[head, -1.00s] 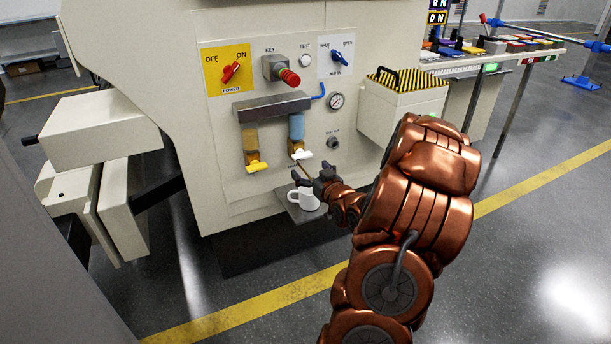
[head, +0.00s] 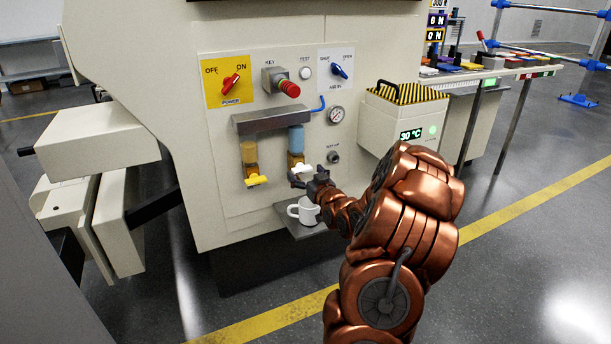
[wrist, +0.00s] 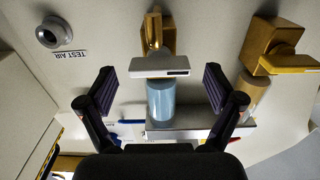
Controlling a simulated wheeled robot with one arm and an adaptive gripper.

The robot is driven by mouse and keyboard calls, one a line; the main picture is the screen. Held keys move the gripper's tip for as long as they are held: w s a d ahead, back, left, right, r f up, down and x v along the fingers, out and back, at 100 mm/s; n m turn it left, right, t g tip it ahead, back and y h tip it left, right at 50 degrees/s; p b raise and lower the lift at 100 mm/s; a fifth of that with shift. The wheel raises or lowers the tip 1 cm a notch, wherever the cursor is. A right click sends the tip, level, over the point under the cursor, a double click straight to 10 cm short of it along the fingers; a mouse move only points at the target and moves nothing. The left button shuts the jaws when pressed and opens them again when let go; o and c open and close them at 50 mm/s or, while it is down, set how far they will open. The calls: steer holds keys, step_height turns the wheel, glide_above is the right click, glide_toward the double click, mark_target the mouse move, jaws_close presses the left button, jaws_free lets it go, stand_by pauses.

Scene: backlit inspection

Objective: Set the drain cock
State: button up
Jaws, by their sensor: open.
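The white-handled drain cock (head: 301,166) sits under the blue bowl (head: 296,139) on the machine's front panel. In the wrist view, the white handle (wrist: 160,66) lies crosswise on its brass body (wrist: 153,33), with the blue bowl (wrist: 160,102) below it in the picture. A second cock with a yellow handle (head: 257,181) sits under an amber bowl (head: 249,153) to the left. My gripper (head: 301,178) is open and empty, close to the white handle. In the wrist view, the fingers (wrist: 160,86) stand apart on either side of the handle and bowl; no contact shows.
A white mug (head: 305,211) stands on a small shelf (head: 302,229) below the gripper. A test air port (head: 333,157) and a gauge (head: 336,115) are to the right. A power switch (head: 231,83), key switch (head: 282,83) and air switch (head: 340,71) are above.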

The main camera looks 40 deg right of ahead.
steer(key=shift+w+d, duration=0.1)
steer(key=shift+w, duration=0.05)
steer(key=c, duration=1.1)
steer(key=shift+c, duration=0.2)
steer(key=shift+n+b, duration=3.75)
steer(key=shift+n, duration=5.15)
steer(key=shift+w, duration=0.1)
